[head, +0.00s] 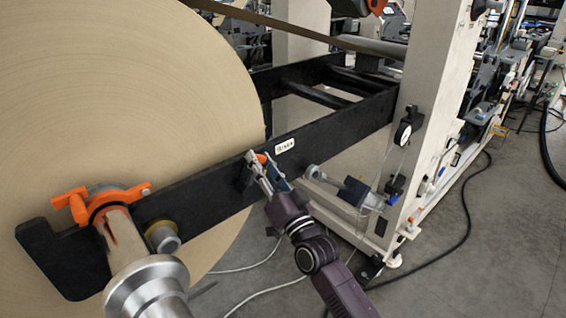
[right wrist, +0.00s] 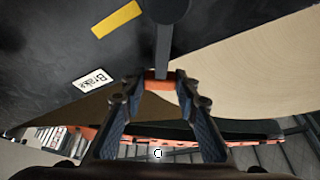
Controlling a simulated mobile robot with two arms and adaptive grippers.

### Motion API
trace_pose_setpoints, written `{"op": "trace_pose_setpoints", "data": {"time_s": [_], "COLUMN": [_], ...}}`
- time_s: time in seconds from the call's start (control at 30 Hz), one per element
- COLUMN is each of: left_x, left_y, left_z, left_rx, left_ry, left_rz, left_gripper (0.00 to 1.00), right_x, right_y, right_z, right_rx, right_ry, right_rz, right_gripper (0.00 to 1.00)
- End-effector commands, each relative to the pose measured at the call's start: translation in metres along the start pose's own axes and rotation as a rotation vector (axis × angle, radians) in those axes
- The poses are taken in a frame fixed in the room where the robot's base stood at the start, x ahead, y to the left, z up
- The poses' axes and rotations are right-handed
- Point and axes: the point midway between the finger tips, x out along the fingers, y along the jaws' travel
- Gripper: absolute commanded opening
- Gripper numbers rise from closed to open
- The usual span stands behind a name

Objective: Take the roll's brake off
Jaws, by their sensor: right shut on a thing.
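The big brown paper roll (head: 150,110) fills the left of the head view, beside a black frame arm (head: 330,135). A white label (head: 284,146) on that arm reads "Brake" in the right wrist view (right wrist: 94,79). Close to it is the brake lever, a dark bar (right wrist: 172,35) with an orange grip (right wrist: 159,84); a bit of the orange shows in the head view (head: 262,158). My right gripper (head: 265,172) is shut on the orange grip, with one finger on each side in the right wrist view. My left gripper is not in view.
An orange clamp (head: 99,197) holds the roll's shaft, whose silver end (head: 148,284) sticks out at lower left. A metal cylinder (head: 340,187) and a gauge (head: 403,132) are on the pale machine column (head: 432,90) to the right. Cables lie on the grey floor.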

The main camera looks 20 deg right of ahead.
Motion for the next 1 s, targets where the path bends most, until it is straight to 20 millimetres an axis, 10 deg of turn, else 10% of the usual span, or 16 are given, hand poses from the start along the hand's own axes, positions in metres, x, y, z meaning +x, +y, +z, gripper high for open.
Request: {"op": "trace_pose_setpoints", "data": {"time_s": [0.9,0.93,1.0], "left_x": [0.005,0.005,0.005], "left_y": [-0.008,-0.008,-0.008], "left_z": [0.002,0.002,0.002], "left_rx": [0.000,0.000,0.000], "left_ry": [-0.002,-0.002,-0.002], "left_rz": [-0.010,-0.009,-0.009], "left_gripper": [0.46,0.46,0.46], "right_x": [0.001,0.001,0.001], "right_y": [-0.021,-0.021,-0.021], "right_z": [0.007,0.007,0.007], "right_rx": [-0.174,-0.174,-0.174], "right_ry": [-0.001,-0.001,-0.001], "right_rz": [-0.069,-0.069,-0.069], "right_gripper": [0.00,0.29,0.37]}}
